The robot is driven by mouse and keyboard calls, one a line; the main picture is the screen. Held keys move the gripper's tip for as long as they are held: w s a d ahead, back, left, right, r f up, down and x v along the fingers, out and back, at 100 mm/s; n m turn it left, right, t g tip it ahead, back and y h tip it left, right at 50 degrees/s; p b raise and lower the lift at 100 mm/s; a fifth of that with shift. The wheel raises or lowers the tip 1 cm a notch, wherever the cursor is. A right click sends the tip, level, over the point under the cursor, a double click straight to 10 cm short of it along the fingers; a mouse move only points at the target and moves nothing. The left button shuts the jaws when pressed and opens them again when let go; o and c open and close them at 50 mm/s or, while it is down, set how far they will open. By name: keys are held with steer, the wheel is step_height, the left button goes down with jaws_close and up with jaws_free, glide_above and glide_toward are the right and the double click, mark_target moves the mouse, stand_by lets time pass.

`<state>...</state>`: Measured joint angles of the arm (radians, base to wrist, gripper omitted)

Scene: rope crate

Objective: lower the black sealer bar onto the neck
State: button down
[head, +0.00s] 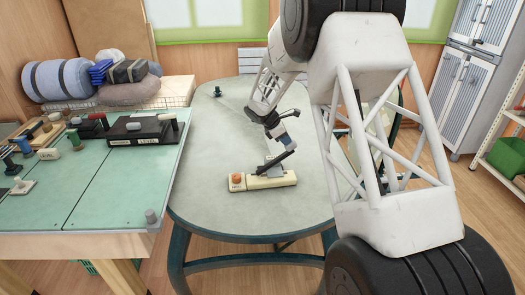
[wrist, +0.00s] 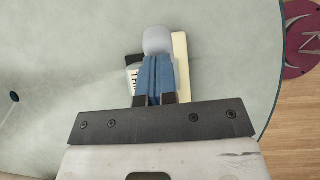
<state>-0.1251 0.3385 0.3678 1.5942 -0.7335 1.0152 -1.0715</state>
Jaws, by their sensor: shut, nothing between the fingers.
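The sealer has a cream base (head: 270,181) with an orange knob (head: 236,178) at its left end, lying on the oval table. Its black sealer bar (head: 276,163) is raised at a slant, upper end to the right. My gripper (head: 290,141), with blue fingers and rounded grey tips, is shut and empty just above the bar's raised end; I cannot tell whether they touch. A pale piece, perhaps the neck, shows by the bar but is unclear. In the wrist view my shut gripper (wrist: 157,42) covers most of the sealer; part of the cream base (wrist: 181,65) shows to its right.
The grey-green oval table (head: 215,140) is mostly clear around the sealer. A small dark object (head: 217,91) sits near its far left edge. A green workbench (head: 115,200) with tools and a black box (head: 140,130) stands at the left. Shelves stand at the right.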

mark_target(294, 147)
steer(key=shift+x, duration=0.9)
steer(key=shift+d+r+x, duration=0.1)
steer(key=shift+d+x, duration=0.05)
steer(key=shift+x, duration=0.7)
steer(key=shift+d+r+x, duration=0.1)
steer(key=shift+d+x, duration=0.05)
steer(key=shift+x, duration=0.7)
steer(key=shift+w+d+f, duration=0.1)
steer(key=shift+d+f, duration=0.1)
stand_by(0.4)
steer(key=shift+a+x, duration=0.2)
steer(key=shift+x, duration=1.9)
steer(key=shift+w+d+f, duration=0.1)
steer(key=shift+d+f, duration=0.05)
steer(key=shift+f, duration=0.5)
steer(key=shift+r, duration=2.55)
